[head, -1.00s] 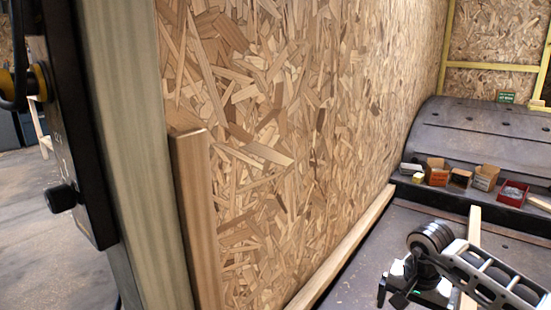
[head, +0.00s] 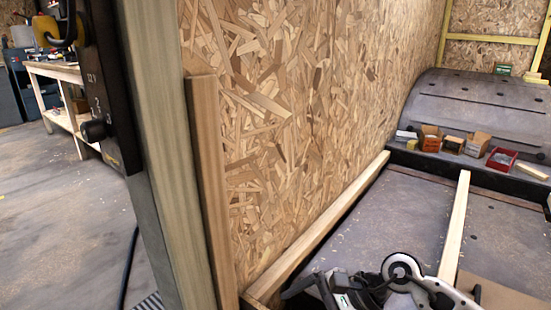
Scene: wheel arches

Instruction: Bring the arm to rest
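My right arm comes in at the bottom right, with a round dark joint and pale links. Its gripper (head: 335,290) is at the bottom edge, low over the wheel-arch floor beside the wooden batten along the wall. The gripper is partly cut off and dark, so I cannot tell whether its fingers are apart. I see nothing clearly held in it. My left gripper is not in view.
A chipboard wall (head: 330,110) and an upright post (head: 165,150) stand left of the arm. A loose wooden strip (head: 455,225) lies on the floor to its right. Several small boxes (head: 478,144) sit before the dark wheel arch (head: 470,100). A workbench (head: 57,75) stands at far left.

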